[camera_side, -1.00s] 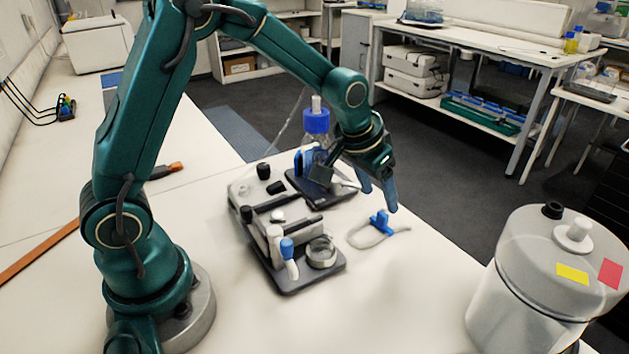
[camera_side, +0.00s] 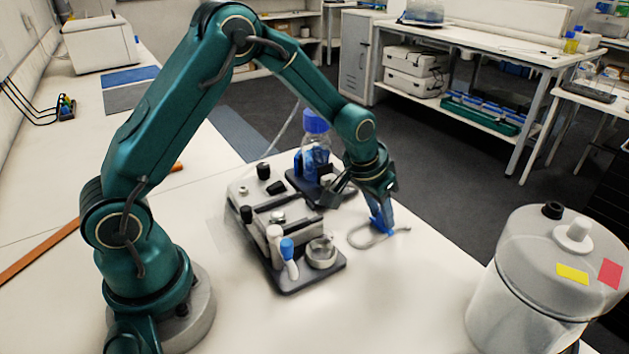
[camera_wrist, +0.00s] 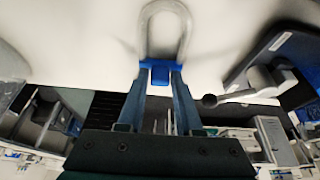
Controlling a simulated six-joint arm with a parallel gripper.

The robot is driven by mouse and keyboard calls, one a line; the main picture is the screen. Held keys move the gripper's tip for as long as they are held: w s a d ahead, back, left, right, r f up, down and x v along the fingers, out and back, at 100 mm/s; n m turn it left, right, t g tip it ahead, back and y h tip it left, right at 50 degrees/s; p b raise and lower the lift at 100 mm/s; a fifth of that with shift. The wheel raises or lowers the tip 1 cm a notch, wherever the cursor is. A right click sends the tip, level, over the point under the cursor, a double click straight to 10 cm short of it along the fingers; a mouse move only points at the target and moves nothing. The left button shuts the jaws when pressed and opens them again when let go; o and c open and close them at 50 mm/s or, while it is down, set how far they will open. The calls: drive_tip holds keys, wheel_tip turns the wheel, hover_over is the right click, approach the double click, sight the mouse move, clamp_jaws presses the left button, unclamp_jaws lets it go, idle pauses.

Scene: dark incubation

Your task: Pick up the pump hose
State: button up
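The pump hose is a pale, translucent loop (camera_side: 360,243) with a blue clip on it. It lies on the white bench just right of the pump unit. In the wrist view the hose loop (camera_wrist: 188,22) curves away from the blue clip (camera_wrist: 160,75). My gripper (camera_side: 381,226) points down at the clip. In the wrist view its two blue fingers (camera_wrist: 160,82) stand on either side of the clip's block, seemingly with a thin gap. They look open around it. In the side view the fingers hide much of the clip.
The pump unit (camera_side: 263,187) stands close on the left, with a blue-capped bottle (camera_side: 315,150) behind it and a ring (camera_side: 321,252) on its front tray. A large white canister (camera_side: 530,275) stands at the right. The bench between hose and canister is clear.

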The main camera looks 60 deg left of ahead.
clamp_jaws()
drive_tip(key=shift+r, duration=0.65)
wheel_tip(320, 180, up, 3)
drive_tip(key=shift+w+f, duration=0.1)
drive_tip(key=s+a+r, duration=0.5)
drive_tip(key=a+r, duration=0.1)
drive_tip(key=a, duration=0.4)
drive_tip(key=s+d, duration=0.2)
drive_tip(key=s, duration=0.5)
drive_tip(key=shift+s+r+m, duration=0.3)
drive_tip(key=shift+s+r, duration=0.05)
drive_tip(key=shift+s, duration=0.05)
